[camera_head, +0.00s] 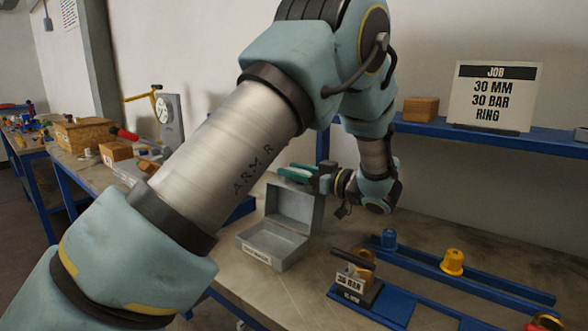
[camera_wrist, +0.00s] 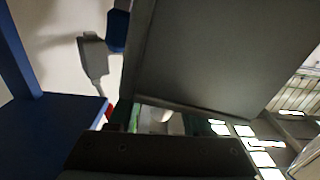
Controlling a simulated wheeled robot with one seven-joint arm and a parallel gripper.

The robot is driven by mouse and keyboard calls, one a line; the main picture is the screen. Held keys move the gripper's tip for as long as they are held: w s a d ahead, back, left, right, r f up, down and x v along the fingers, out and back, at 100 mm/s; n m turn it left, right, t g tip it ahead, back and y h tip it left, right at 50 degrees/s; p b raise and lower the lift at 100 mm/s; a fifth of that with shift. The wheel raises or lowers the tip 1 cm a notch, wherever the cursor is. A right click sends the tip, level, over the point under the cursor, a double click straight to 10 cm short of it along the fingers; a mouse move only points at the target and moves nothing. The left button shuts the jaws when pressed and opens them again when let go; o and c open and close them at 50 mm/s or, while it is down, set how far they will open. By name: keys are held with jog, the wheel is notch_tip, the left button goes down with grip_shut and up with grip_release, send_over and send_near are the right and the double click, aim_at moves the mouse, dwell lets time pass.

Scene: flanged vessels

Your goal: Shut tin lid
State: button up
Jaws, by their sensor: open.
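The grey metal tin (camera_head: 251,250) stands on the workbench with a white label on its front. Its lid (camera_head: 297,205) is raised, standing roughly upright at the back of the tin, and the inside looks empty. My gripper (camera_head: 296,173), with green fingers, is at the top of the lid, pointing left. The jaws are open. Whether they touch the lid I cannot tell. In the wrist view a large dark grey panel (camera_wrist: 210,55), seemingly the lid, fills the upper middle, close to the fingers.
Blue rails with a yellow flanged piece (camera_head: 453,262) lie further right. A shelf (camera_head: 480,137) with a job sign (camera_head: 490,97) is behind. The bench in front of the tin is clear.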

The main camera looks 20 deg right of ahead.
jog(key=shift+c, duration=0.3)
grip_shut()
dwell(1.1)
